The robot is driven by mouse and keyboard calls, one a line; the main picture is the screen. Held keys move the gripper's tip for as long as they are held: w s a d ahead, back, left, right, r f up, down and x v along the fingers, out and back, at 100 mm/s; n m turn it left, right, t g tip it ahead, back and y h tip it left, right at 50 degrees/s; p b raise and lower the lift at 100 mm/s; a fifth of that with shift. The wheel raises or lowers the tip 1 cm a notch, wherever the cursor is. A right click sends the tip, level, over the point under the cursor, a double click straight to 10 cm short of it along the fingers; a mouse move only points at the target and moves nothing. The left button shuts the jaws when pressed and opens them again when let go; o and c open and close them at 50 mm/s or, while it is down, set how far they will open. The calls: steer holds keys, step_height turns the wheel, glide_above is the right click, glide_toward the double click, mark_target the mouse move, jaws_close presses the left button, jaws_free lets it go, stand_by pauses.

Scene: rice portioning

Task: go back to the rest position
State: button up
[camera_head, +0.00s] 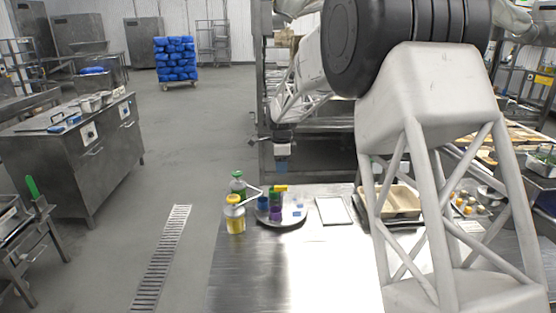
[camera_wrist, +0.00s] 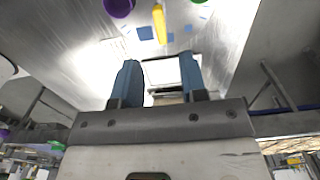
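My gripper (camera_head: 282,168) hangs in the air above the far edge of the steel table (camera_head: 240,275) in the head view. In the wrist view its two blue fingers (camera_wrist: 160,78) stand apart with nothing held between them. A white-framed flat piece (camera_head: 333,211) lies on the table, and it also shows beyond the fingers in the wrist view (camera_wrist: 163,72). My arm covers part of the table's right side in the head view.
A round tray (camera_head: 292,223) holds small blue, purple and green items. Beside it stand a yellow pump bottle (camera_head: 235,220) and a green-topped bottle (camera_head: 238,183). Beige containers (camera_head: 402,202) stand to the right. The table's front is clear. A rack stands behind my gripper.

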steer(key=s+d+r+n, duration=0.3)
steer(key=s+r, duration=0.1)
steer(key=s, duration=0.6)
steer(key=s+d+r+n+t, duration=0.1)
steer(key=s+d+r+n, duration=0.25)
steer(key=s, duration=0.55)
steer(key=s+d+r+n, duration=0.2)
steer(key=s+r+n, duration=0.15)
steer(key=s, duration=0.65)
steer(key=s+d+f+n, duration=0.2)
steer(key=s+n, duration=0.2)
steer(key=s, duration=0.9)
steer(key=s+d+f+n+t, duration=0.1)
steer(key=s+d+f+n, duration=0.1)
steer(key=s, duration=1.2)
steer(key=shift+s+n+t, duration=0.2)
steer(key=shift+n+t, duration=0.1)
steer(key=shift+n, duration=0.6)
